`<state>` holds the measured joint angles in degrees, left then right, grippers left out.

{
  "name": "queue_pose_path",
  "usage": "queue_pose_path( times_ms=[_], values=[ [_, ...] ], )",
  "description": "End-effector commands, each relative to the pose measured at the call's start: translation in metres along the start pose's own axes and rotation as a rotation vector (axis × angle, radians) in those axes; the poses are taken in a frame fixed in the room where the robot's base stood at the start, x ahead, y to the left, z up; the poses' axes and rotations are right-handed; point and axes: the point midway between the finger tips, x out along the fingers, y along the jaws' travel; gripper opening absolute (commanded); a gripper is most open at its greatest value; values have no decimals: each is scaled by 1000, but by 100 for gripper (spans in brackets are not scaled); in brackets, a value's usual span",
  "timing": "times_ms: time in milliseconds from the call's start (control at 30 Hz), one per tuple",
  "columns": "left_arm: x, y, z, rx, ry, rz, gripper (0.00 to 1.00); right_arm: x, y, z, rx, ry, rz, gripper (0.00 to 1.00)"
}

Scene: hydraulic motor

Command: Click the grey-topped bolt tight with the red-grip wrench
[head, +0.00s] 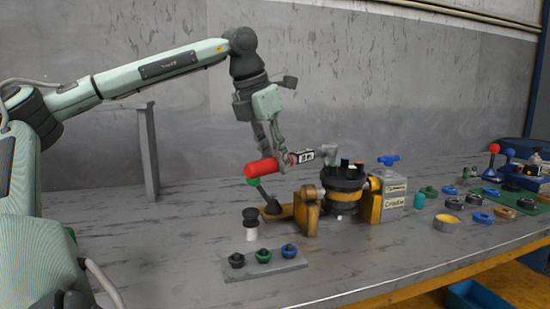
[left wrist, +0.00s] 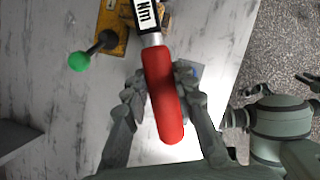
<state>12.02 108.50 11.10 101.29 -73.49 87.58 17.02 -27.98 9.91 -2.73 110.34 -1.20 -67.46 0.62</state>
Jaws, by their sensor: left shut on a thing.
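The red-grip wrench (head: 260,167) is in my left gripper (head: 284,165), which is shut on its grip. In the left wrist view the red grip (left wrist: 164,95) lies between the fingers (left wrist: 163,103) of this gripper. The wrench's white display (head: 302,156) points right, and its grey head (head: 329,153) is over the left part of the motor's dark top (head: 345,178). Black, red and blue bolt tops (head: 352,163) stand beside the head. I cannot make out the grey-topped bolt; whether the head is seated on a bolt is unclear.
A yellow bracket (head: 307,210) and a green-knobbed lever (head: 264,194) stand left of the motor. A plate with black, green and blue knobs (head: 263,257) lies in front. A grey box with a blue valve (head: 392,197) and several rings (head: 447,223) are right. The front-left table is clear.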

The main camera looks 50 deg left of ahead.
Motion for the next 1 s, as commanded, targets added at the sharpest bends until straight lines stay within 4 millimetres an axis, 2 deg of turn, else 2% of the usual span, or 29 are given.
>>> queue_pose_path(
  times_ms=[700, 1000],
  values=[
    [-15, -4, 5, 3, 5, -11, 0, -15, 2, -4, 0, 0, 0, 30],
    [-36, -2, 14, 1, 1, -6, 0, -34, 5, -8, 0, 0, 0, 30]
  ],
)
